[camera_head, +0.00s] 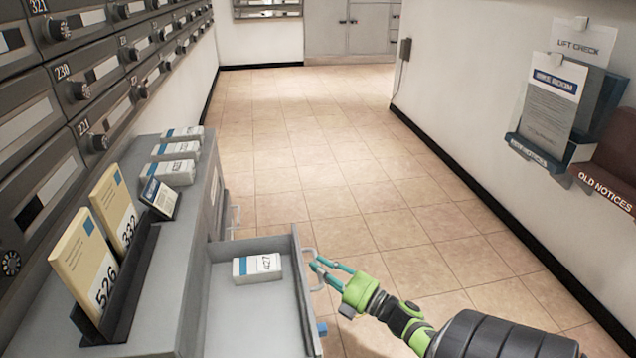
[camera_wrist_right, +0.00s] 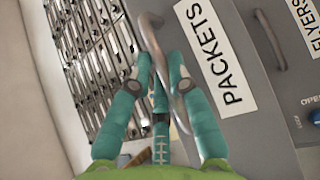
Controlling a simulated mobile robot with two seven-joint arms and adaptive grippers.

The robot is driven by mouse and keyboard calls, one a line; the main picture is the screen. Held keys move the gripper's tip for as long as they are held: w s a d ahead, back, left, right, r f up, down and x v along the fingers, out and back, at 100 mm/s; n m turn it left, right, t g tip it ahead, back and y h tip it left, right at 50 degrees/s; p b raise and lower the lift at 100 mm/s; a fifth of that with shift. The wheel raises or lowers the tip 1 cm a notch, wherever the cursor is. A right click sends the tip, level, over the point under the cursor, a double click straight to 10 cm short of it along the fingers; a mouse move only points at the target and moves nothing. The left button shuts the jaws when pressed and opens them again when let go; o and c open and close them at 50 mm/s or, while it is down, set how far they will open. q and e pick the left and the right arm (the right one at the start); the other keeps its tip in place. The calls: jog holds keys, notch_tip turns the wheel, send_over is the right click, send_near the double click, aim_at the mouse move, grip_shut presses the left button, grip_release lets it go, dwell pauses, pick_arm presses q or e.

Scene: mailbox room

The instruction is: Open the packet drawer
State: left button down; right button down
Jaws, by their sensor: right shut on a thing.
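The packet drawer (camera_head: 304,300) is a grey drawer pulled out of the grey cabinet, its inside showing from above. A white packet with a blue band, marked 427 (camera_head: 257,268), lies in it. My right gripper (camera_head: 322,272) is at the drawer's outer front, with its teal fingers shut on the handle (camera_head: 318,285). In the right wrist view, the curved metal handle (camera_wrist_right: 162,62) passes between the fingers beside the PACKETS label (camera_wrist_right: 215,55) on the drawer front. My left gripper is not in view.
The cabinet top (camera_head: 185,225) holds several white packets and a black rack (camera_head: 130,285) with envelopes 526 and 332. Mailboxes (camera_head: 75,90) line the left wall. The tiled aisle (camera_head: 350,180) is clear. Notice holders (camera_head: 545,150) hang on the right wall.

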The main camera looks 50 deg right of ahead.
jog(key=c, duration=1.2)
grip_release()
jog(key=shift+o, duration=0.2)
jog(key=s+d+f, duration=0.1)
jog(key=s, duration=1.1)
jog(key=shift+d+f, duration=0.2)
jog(key=shift+f, duration=0.1)
